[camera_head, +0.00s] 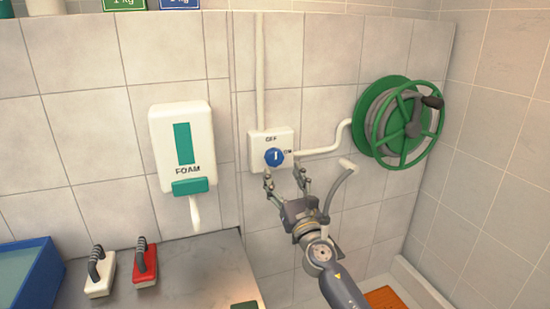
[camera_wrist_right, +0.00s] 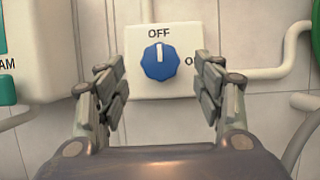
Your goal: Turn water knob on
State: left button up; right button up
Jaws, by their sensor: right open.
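The blue water knob (camera_head: 274,157) sits on a white wall plate (camera_head: 257,143) marked OFF at the top and ON at the right. In the right wrist view the knob (camera_wrist_right: 160,61) has its white pointer line directed up at OFF. My right gripper (camera_head: 286,177) is open just below and in front of the knob. In the right wrist view its two fingers (camera_wrist_right: 160,82) stand left and right of the knob, with gaps on both sides and no contact visible. My left gripper is not in view.
A white FOAM dispenser (camera_head: 203,142) hangs left of the plate. A green hose reel (camera_head: 385,125) is on the wall at right, joined by a white pipe (camera_head: 325,148). White and red brushes (camera_head: 146,265) and a blue tub (camera_head: 40,280) are at lower left.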

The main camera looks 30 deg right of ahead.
aim_at(276, 160)
jog(key=x, duration=0.6)
jog(key=shift+w+f, duration=0.1)
jog(key=shift+w, duration=0.25)
jog(key=shift+d, duration=0.1)
jog(key=shift+c, duration=0.2)
jog(key=c, duration=1)
